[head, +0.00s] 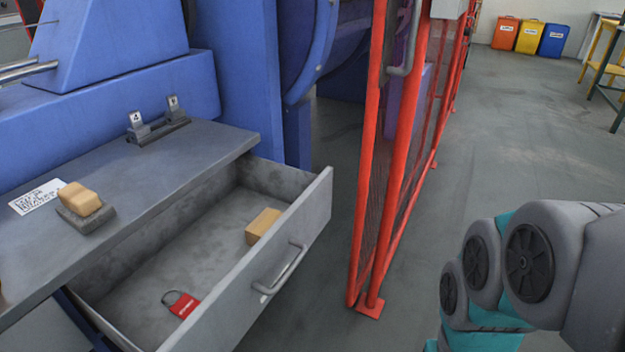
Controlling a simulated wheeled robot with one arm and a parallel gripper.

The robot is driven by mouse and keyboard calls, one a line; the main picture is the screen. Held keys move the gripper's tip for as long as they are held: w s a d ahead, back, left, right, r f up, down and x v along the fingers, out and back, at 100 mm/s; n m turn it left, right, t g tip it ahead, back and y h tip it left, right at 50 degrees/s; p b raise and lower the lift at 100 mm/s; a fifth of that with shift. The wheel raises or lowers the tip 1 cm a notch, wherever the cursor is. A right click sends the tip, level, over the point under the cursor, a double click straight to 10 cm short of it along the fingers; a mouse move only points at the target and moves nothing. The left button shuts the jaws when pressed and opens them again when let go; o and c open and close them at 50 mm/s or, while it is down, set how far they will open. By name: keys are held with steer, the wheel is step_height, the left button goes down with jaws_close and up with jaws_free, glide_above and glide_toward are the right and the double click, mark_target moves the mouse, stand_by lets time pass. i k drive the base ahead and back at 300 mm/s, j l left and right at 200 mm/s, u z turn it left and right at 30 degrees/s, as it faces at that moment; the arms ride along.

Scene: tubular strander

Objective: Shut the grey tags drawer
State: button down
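The grey drawer (228,314) is pulled well out from under the grey bench top (170,185). It has a bar handle (282,270) on its front face. Inside the drawer lie a red tag (181,304) near the left front and a tan block (262,225) against the front wall. My arm shows at the lower right, apart from the drawer. My gripper is not in view.
A red mesh guard fence (395,180) stands on the floor just right of the drawer. A tan block on a grey pad (84,218), a white label (38,196) and a small bracket with tags (158,128) are on the bench top. Grey floor (500,150) is clear at right.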

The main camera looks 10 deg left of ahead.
mark_target(197, 247)
steer(key=k+j+u, duration=0.2)
steer(key=k+j, duration=0.2)
steer(key=k+j+u, duration=0.25)
steer(key=j, duration=0.35)
steer(key=k+l, duration=0.05)
steer(key=k, duration=0.05)
